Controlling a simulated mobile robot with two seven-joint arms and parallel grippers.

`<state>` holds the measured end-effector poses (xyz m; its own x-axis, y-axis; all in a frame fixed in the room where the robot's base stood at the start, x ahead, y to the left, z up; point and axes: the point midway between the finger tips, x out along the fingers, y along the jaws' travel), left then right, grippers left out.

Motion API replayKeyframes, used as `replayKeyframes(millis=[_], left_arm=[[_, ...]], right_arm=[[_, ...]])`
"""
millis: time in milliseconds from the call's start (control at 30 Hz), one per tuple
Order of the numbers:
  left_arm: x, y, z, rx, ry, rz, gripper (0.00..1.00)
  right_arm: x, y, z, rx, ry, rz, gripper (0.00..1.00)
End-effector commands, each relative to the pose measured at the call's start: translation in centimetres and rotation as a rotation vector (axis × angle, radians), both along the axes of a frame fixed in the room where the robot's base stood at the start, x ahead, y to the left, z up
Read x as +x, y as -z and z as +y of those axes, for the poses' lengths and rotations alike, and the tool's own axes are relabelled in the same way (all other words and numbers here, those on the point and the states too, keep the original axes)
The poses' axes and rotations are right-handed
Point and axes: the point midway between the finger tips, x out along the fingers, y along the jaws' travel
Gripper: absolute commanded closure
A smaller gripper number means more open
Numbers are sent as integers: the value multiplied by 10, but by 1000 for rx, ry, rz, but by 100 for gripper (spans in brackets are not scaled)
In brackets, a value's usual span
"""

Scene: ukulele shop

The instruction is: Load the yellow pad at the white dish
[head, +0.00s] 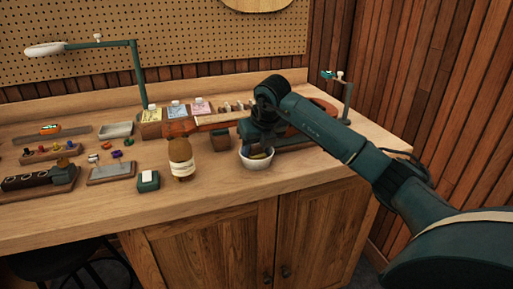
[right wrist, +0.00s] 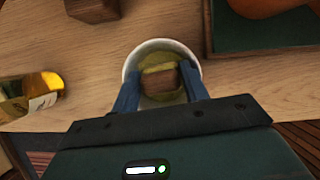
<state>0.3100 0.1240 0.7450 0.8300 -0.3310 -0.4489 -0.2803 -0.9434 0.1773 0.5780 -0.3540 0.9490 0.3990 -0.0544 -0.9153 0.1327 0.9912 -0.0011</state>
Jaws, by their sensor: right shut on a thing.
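The white dish (head: 257,163) stands near the front edge of the bench, and in the right wrist view (right wrist: 133,65) it lies straight below my gripper. Yellowish-green matter (right wrist: 168,53) shows inside it. My right gripper (right wrist: 159,90) is shut on the yellow pad (right wrist: 161,82), which shows a brown block-like top with yellow around it. The pad is at or just inside the dish's mouth; whether it touches what is in the dish is hidden. In the head view the right gripper (head: 258,152) is over the dish. My left gripper is not in view.
An amber bottle (head: 181,158) with a pale label stands left of the dish, with a small green-and-white box (head: 148,181) farther left. Small tools and trays fill the bench's left side.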

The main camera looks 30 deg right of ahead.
Motion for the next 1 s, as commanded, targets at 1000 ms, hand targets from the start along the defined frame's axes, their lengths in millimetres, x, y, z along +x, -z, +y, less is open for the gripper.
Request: replayKeyframes(millis=[1000], left_arm=[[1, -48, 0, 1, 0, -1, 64]], right_arm=[[0, -60, 0, 0, 0, 2, 77]])
